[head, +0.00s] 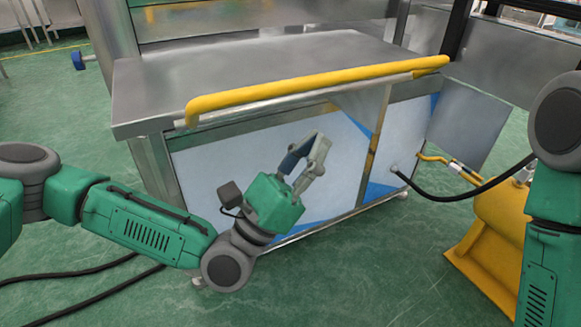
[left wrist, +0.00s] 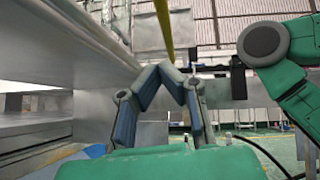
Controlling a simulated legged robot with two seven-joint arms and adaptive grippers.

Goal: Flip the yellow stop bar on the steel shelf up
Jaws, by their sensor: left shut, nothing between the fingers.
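The yellow stop bar (head: 320,81) runs along the front edge of the steel shelf (head: 240,62), roughly level with its top, with bent ends and a thin steel rod beside it. My left gripper (head: 317,141) is in front of the shelf's front panel, below the bar and apart from it in the head view. Its fingers point up and are shut with nothing between them. In the left wrist view the fingertips (left wrist: 160,70) meet, and the yellow bar (left wrist: 164,28) shows just beyond and above them. My right gripper is out of view; only part of my right arm shows.
A yellow machine base (head: 500,225) with a black hose (head: 455,197) stands at the right. A grey panel (head: 467,125) is beside the shelf's right end. Dark cables (head: 80,295) lie on the green floor at lower left. Floor in front of the shelf is free.

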